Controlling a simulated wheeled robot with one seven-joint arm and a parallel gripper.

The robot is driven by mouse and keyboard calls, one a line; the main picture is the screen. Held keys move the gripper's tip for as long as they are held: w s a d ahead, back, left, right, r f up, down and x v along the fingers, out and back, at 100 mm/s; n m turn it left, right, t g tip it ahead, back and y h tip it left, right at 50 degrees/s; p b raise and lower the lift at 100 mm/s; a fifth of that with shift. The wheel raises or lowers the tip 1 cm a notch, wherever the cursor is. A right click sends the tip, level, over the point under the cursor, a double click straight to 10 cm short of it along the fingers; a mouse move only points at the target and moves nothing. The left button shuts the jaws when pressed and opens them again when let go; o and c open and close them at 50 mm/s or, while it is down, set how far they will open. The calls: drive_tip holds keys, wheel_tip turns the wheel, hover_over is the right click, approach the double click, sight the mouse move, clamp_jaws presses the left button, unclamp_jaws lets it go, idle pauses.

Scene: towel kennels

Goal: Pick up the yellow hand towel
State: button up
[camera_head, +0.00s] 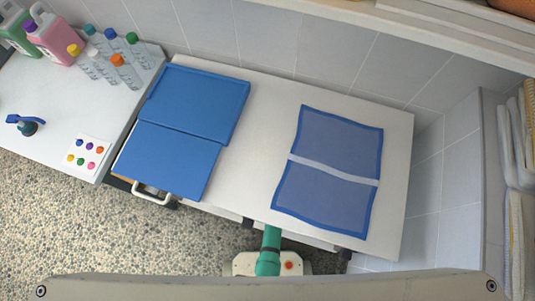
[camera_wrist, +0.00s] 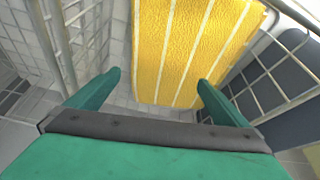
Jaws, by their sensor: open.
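The yellow hand towel (camera_wrist: 185,50) has thin white stripes and fills the upper middle of the wrist view. It appears to hang down, with its lower edge just beyond my fingertips. My gripper (camera_wrist: 158,82) is open and empty, with its two green fingers spread on either side of the towel's lower part. No contact between fingers and towel shows. I cannot make out my gripper or this towel surely in the head view.
Wire bars stand at the left and a wire grid (camera_wrist: 275,75) at the right of the wrist view, close to my fingers. In the head view, a white table (camera_head: 262,105) holds blue mats, and pale folded towels (camera_head: 515,135) sit at the right edge.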

drive_tip(key=shift+x, duration=3.1)
drive_tip(key=shift+a, duration=0.1)
drive_tip(key=c, duration=1)
